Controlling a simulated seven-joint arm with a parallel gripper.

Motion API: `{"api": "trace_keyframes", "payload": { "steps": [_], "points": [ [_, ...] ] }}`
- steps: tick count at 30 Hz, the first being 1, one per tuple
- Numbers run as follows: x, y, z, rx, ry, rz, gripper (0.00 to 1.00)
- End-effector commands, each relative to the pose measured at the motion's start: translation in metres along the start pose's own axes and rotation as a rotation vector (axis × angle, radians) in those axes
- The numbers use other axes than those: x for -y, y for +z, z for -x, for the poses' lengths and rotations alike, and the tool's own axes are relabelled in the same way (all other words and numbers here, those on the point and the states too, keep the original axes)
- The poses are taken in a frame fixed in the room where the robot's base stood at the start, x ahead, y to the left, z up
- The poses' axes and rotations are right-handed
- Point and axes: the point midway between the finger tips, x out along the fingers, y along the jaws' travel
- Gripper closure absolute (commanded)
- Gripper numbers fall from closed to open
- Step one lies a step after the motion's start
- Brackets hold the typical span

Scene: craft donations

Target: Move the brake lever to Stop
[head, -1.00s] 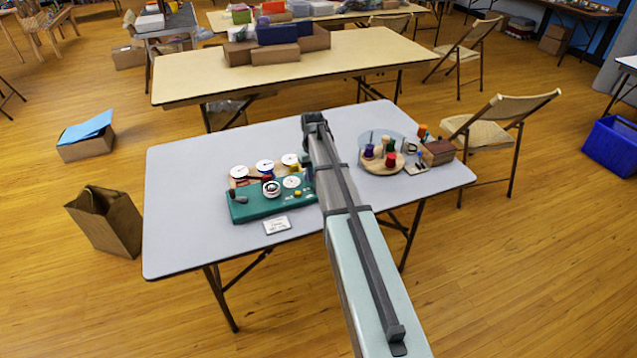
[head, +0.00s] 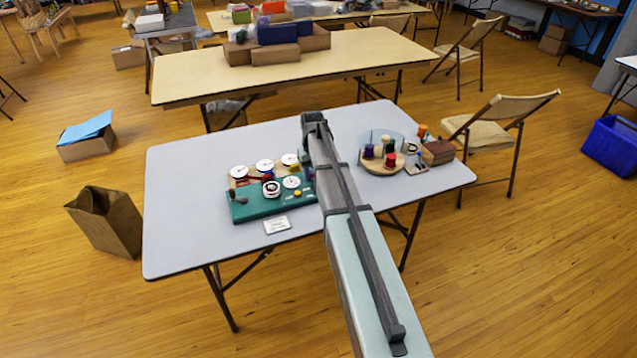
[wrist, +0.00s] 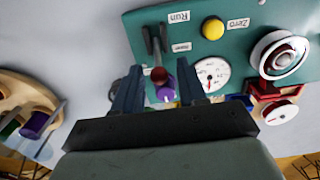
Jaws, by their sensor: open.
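The green machine panel (head: 262,205) lies on the grey table; it fills the top of the wrist view (wrist: 225,70). On it, a grey lever (wrist: 153,45) with a dark red knob (wrist: 158,74) appears to be the brake lever. A label reading Run (wrist: 179,17) is beside its upper end, upside down in view; a smaller label (wrist: 181,47) is not legible, and I see no readable Stop label. My gripper (wrist: 160,90) is open, its blue-grey fingers on either side of the knob; contact cannot be told. In the head view my arm hides the gripper and lever.
Beside the lever are a yellow button (wrist: 213,28), a white dial (wrist: 212,74) and a round handwheel (wrist: 279,54). White-topped spools (head: 264,166) stand behind the panel. A round wooden tray (head: 372,166) with spools is to the right. The table's left side is clear.

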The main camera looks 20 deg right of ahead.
Motion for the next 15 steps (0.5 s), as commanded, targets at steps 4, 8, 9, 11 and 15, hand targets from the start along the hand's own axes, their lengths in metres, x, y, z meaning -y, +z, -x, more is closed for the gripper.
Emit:
{"api": "trace_keyframes", "payload": {
  "steps": [4, 8, 9, 11, 15],
  "points": [
    [0.0, 0.0, 0.01, -0.001, 0.0, 0.0, 0.59],
    [0.0, 0.0, 0.02, 0.0, 0.0, 0.0, 0.59],
    [0.0, 0.0, 0.023, 0.0, 0.0, 0.0, 0.59],
    [0.0, 0.0, 0.028, -0.001, 0.0, 0.0, 0.59],
    [0.0, 0.0, 0.04, -0.001, 0.0, 0.0, 0.59]
  ]
}}
